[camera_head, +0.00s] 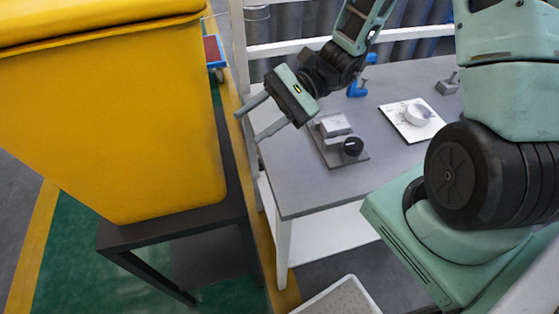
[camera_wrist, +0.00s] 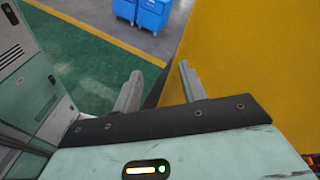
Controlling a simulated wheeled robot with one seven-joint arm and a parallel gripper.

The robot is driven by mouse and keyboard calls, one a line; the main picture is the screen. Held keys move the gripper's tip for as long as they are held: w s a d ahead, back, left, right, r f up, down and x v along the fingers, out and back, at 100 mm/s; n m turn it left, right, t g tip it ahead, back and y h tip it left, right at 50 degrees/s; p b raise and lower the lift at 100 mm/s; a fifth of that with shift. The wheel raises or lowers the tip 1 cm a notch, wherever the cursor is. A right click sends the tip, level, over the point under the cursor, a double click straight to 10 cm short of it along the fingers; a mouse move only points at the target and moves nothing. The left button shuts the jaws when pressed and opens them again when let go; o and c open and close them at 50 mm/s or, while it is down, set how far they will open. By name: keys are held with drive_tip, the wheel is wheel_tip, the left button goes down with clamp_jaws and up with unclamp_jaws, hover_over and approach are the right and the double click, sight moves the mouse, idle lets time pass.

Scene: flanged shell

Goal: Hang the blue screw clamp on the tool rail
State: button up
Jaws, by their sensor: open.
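The blue screw clamp (camera_head: 357,89) is at the back of the grey table, partly hidden behind my arm, with a blue part showing higher up near the rail. A white horizontal rail (camera_head: 405,36) runs behind the table; I cannot tell whether it is the tool rail. My gripper (camera_head: 246,125) is open and empty, left of the table and beside the yellow bin. In the wrist view its two fingers (camera_wrist: 158,88) are apart with nothing between them. The clamp is not in the wrist view.
A large yellow bin (camera_head: 110,120) on a dark stand (camera_head: 170,230) fills the left. The grey table (camera_head: 300,185) holds a grey block fixture with a black knob (camera_head: 352,146), a white plate with a round part (camera_head: 418,115) and a small grey piece (camera_head: 447,84). Blue bins (camera_wrist: 150,14) stand far off.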

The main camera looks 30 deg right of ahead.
drive_tip(key=s+a+r+n+h, duration=0.1)
drive_tip(key=s+r+n+h, duration=0.1)
drive_tip(key=s+n+h, duration=0.5)
drive_tip(key=s+a+r+n+t+h, duration=0.1)
drive_tip(key=s+n+h, duration=0.5)
drive_tip(key=n, duration=0.6)
drive_tip(key=shift+s+a+r+h, duration=0.4)
drive_tip(key=shift+a+r+h, duration=0.15)
drive_tip(key=shift+a+h, duration=0.15)
drive_tip(key=shift+o, duration=0.4)
drive_tip(key=shift+s, duration=0.1)
